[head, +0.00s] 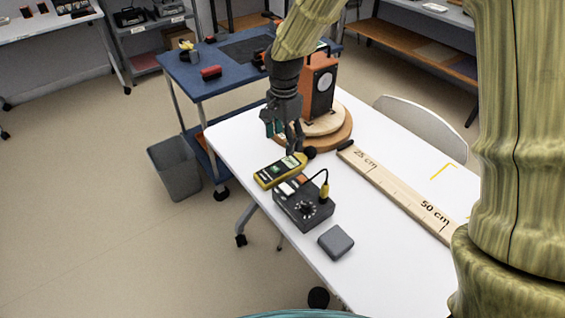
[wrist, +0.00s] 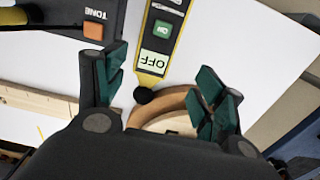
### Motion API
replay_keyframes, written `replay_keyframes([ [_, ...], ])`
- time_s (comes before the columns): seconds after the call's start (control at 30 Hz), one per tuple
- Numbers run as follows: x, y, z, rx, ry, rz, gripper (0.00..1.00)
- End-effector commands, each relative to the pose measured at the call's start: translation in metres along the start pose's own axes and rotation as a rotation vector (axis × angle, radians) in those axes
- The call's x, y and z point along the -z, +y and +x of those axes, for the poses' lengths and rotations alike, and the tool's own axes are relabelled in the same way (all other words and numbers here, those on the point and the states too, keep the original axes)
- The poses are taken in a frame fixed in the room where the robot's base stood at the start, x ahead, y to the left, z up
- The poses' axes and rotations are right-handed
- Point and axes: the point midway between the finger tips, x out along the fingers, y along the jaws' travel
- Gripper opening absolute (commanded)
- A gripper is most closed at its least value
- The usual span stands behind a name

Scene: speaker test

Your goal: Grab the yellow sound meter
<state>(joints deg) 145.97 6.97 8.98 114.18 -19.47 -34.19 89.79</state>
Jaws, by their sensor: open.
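The yellow sound meter (head: 280,170) lies on the white table near its left edge, with a dark face, a green button and a black round tip. In the wrist view the meter (wrist: 163,38) shows an "OFF" label and a green "ON" button, and its black tip points toward my gripper. My gripper (head: 285,143) is above the tip end of the meter, pointing down. In the wrist view my gripper (wrist: 165,95) is open, with green-padded fingers on either side of the meter's tip end and nothing held between them.
A black tone box (head: 303,204) with a knob and cable sits close beside the meter. An orange speaker (head: 320,85) stands on a round wooden base (head: 328,133) behind. A wooden ruler board (head: 400,190) and a grey block (head: 335,242) lie on the white table (head: 385,262).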

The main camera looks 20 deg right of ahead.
Motion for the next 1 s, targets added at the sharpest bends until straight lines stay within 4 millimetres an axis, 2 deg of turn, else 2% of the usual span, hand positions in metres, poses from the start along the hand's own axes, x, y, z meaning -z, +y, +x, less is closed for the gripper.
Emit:
replay_keyframes([
  [0.3,0.001,0.002,0.041,-0.003,-0.001,0.003,0.7],
  [0.57,-0.001,0.004,0.06,-0.003,-0.001,0.002,0.7],
  [0.8,-0.004,0.006,0.09,-0.002,-0.002,0.003,0.7],
  [1.0,-0.004,0.006,0.101,-0.001,-0.002,0.003,0.7],
])
